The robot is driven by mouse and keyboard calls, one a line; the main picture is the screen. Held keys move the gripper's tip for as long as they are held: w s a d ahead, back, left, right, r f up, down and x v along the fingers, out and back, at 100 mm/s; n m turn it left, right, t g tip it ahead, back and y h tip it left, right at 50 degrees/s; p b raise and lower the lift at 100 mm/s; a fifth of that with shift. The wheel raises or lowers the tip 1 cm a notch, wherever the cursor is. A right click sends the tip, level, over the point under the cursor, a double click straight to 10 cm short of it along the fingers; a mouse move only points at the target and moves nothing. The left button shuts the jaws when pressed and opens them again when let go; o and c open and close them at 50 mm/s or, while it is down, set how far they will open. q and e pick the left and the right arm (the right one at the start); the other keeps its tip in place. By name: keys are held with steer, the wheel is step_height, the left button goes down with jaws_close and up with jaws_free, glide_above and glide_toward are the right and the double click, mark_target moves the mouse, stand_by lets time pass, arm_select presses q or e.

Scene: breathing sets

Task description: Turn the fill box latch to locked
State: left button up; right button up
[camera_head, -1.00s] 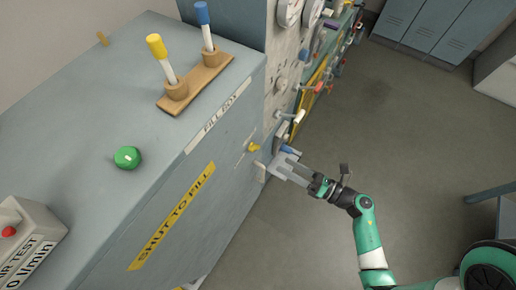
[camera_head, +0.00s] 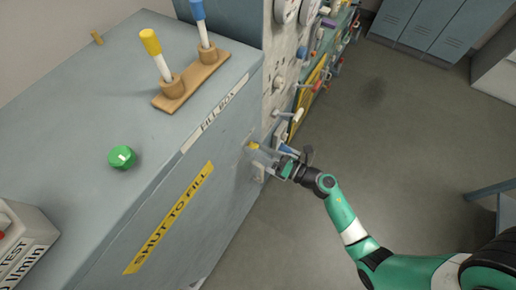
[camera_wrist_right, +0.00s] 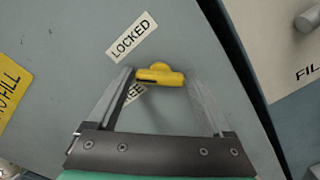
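The fill box (camera_head: 75,95) is a large grey cabinet filling the left of the head view. Its yellow latch (camera_head: 252,145) sits on the side face, and it also shows in the right wrist view (camera_wrist_right: 160,75). There its handle lies roughly level across the picture. A LOCKED label (camera_wrist_right: 131,36) is above and left of it; a FREE label (camera_wrist_right: 134,92), partly hidden by a finger, is below and left. My right gripper (camera_head: 259,154) is open, its fingers on either side of the latch. I cannot tell whether they touch it. My left gripper is out of view.
A yellow SHUT TO FILL plate (camera_head: 170,218) is on the same face. A panel with gauges and levers (camera_head: 290,85) stands beyond. The floor at right is open.

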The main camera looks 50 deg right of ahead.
steer(key=c, duration=0.9)
steer(key=shift+c, duration=0.2)
steer(key=m+p, duration=0.1)
steer(key=m, duration=0.1)
steer(key=m+p, duration=0.1)
steer(key=p, duration=0.1)
steer(key=shift+r+m, duration=0.2)
steer(key=shift+m, duration=0.2)
steer(key=m+p, duration=0.2)
steer(key=m, duration=0.1)
steer(key=shift+f+m+p, duration=0.15)
steer(key=shift+m+p, duration=0.3)
steer(key=shift+m, duration=0.35)
steer(key=o, duration=1.3)
